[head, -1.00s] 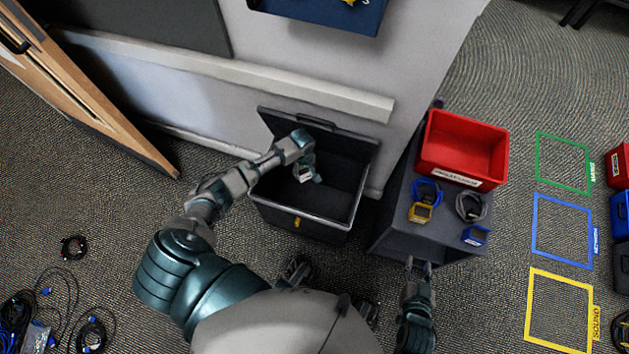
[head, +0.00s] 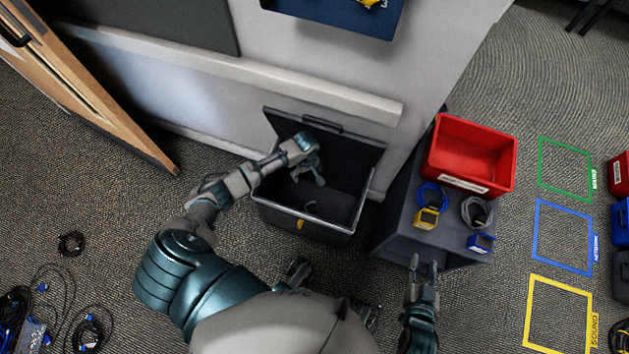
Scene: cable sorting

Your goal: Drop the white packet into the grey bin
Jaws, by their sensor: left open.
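The grey bin (head: 274,209) stands against the wall with its lid (head: 355,150) swung up. My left gripper (head: 312,178) is over the bin's opening, pointing down, with its fingers apart and nothing visible between them. A small, dim greyish shape (head: 312,207) shows inside the bin below the gripper; it may be the white packet, but it is too dark to be sure. No white packet shows clearly anywhere else. My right gripper (head: 424,267) is at the front edge of the dark grey cabinet, its two fingers apart and empty.
The cabinet (head: 400,215) right of the bin carries a red bin (head: 482,132) and several coiled cables and small tags. Green, blue and yellow floor outlines (head: 565,230) lie at the right. Loose cables (head: 88,335) lie on the floor at lower left. A wooden door (head: 95,95) stands upper left.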

